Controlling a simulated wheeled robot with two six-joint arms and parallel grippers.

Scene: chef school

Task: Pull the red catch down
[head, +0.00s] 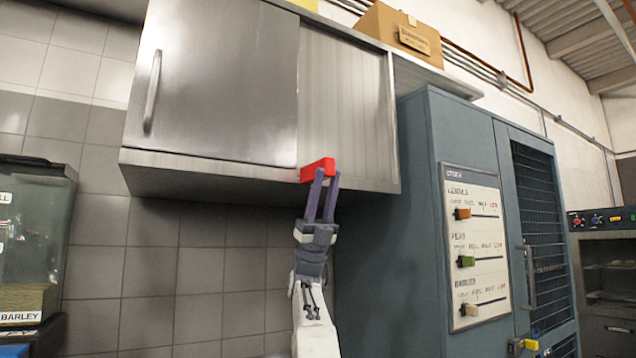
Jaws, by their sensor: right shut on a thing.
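The red catch (319,168) is a small red bar at the lower front edge of the steel wall cabinet (225,85), near the side edge of its left door. My right gripper (323,184) reaches up from below, with its two purple fingers at the catch. It is shut on the catch, and the fingertips cover part of it. My left gripper is not in view.
A blue-grey cabinet (395,250) with a board of coloured sliders (476,245) stands close on the right. A barley dispenser (30,240) is at the far left. Tiled wall is clear below the wall cabinet. A cardboard box (398,32) sits on top.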

